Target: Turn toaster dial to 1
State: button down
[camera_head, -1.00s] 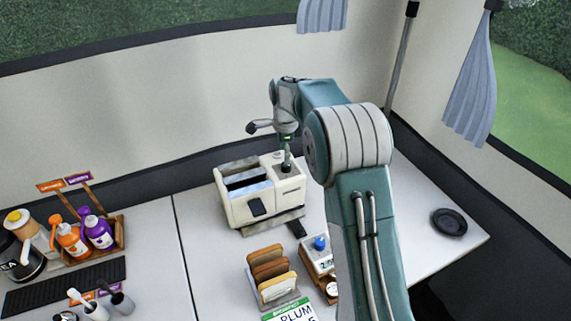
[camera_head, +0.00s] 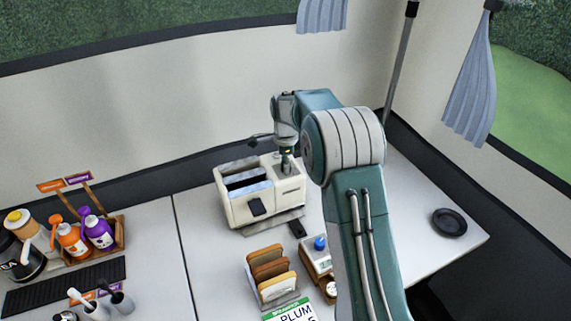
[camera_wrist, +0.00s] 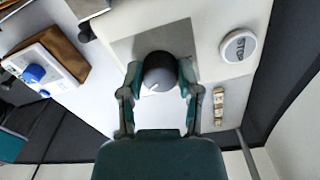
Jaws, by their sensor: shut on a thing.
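The cream toaster (camera_head: 258,208) stands on the white counter in the head view, with two slots and a dark lever on its front. Its black dial (camera_wrist: 160,68) shows in the wrist view on a grey plate, with a light pointer mark at its lower edge. My gripper (camera_wrist: 160,88) is shut on the dial, one finger on each side of it. In the head view my gripper (camera_head: 286,168) points down at the toaster's right end, and the arm partly hides it. A round STOP button (camera_wrist: 238,46) sits right of the dial. Numbers around the dial cannot be read.
A toast rack (camera_head: 270,272) and a small device with a blue knob (camera_head: 320,243) stand in front of the toaster. A bottle caddy (camera_head: 108,240) is at left. A black dish (camera_head: 449,222) lies on clear counter at right.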

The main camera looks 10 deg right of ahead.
jog(key=shift+n, duration=0.3)
jog(key=n, duration=2.1)
jog(key=shift+w+n, duration=0.1)
jog(key=shift+n, duration=0.2)
jog(key=n, duration=0.4)
jog(key=shift+n, duration=1.8)
